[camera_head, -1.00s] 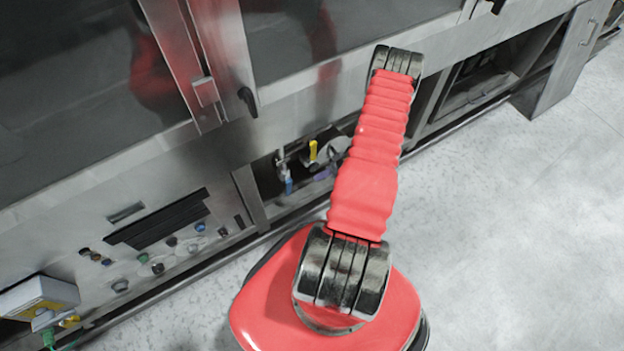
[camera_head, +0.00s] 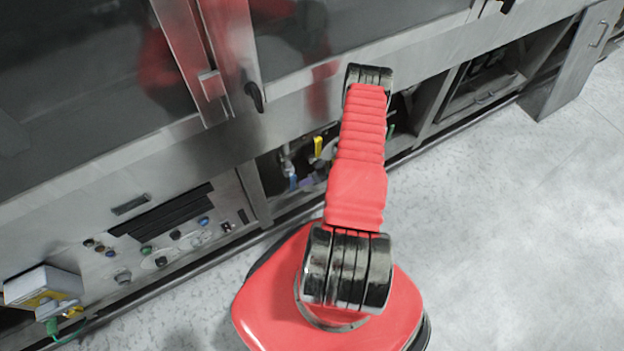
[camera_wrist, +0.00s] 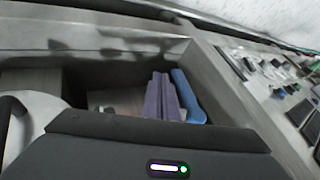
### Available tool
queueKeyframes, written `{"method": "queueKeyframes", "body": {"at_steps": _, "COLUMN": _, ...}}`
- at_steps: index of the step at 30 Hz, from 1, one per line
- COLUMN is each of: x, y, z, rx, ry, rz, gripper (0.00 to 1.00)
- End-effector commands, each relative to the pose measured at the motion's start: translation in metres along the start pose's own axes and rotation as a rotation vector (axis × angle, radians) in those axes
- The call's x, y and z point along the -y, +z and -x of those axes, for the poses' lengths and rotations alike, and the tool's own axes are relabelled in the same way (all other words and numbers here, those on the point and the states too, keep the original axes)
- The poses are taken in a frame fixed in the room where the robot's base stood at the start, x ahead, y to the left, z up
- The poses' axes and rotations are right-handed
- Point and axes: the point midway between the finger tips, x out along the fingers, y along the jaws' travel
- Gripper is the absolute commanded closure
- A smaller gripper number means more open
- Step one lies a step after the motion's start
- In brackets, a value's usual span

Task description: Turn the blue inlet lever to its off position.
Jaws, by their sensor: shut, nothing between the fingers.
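The blue inlet lever (camera_head: 293,183) hangs in the low open bay of the washer in the head view, left of my red arm. In the wrist view a blue handle (camera_wrist: 188,97), likely this lever, stands tilted beside a purple handle (camera_wrist: 161,98) at the bay's right side. My gripper (camera_wrist: 165,148) shows in the wrist view only as a dark grey body with a small light. In the head view my gripper is hidden behind the arm.
A yellow lever (camera_head: 318,147) hangs in the same bay. The bay has a metal rim above and a side post (camera_head: 253,193). A button panel (camera_head: 165,240) and a pale box (camera_head: 42,289) are to the left. The floor (camera_head: 500,250) is clear on the right.

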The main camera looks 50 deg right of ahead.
Motion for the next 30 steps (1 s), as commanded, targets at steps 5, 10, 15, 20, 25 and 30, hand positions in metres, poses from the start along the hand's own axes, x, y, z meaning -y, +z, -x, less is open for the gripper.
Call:
{"method": "queueKeyframes", "body": {"at_steps": 5, "x": 0.012, "y": -0.001, "z": -0.005, "rx": 0.000, "ry": 0.000, "rz": 0.001, "gripper": 1.00}}
{"method": "queueKeyframes", "body": {"at_steps": 10, "x": 0.015, "y": -0.001, "z": -0.006, "rx": 0.000, "ry": 0.000, "rz": 0.001, "gripper": 1.00}}
{"method": "queueKeyframes", "body": {"at_steps": 15, "x": 0.015, "y": -0.001, "z": -0.006, "rx": 0.000, "ry": 0.000, "rz": 0.001, "gripper": 1.00}}
{"method": "queueKeyframes", "body": {"at_steps": 20, "x": 0.015, "y": -0.001, "z": -0.007, "rx": 0.000, "ry": -0.003, "rz": 0.001, "gripper": 1.00}}
{"method": "queueKeyframes", "body": {"at_steps": 25, "x": 0.018, "y": -0.002, "z": -0.009, "rx": 0.000, "ry": -0.019, "rz": 0.001, "gripper": 1.00}}
{"method": "queueKeyframes", "body": {"at_steps": 30, "x": 0.024, "y": -0.003, "z": -0.015, "rx": 0.001, "ry": -0.052, "rz": 0.000, "gripper": 1.00}}
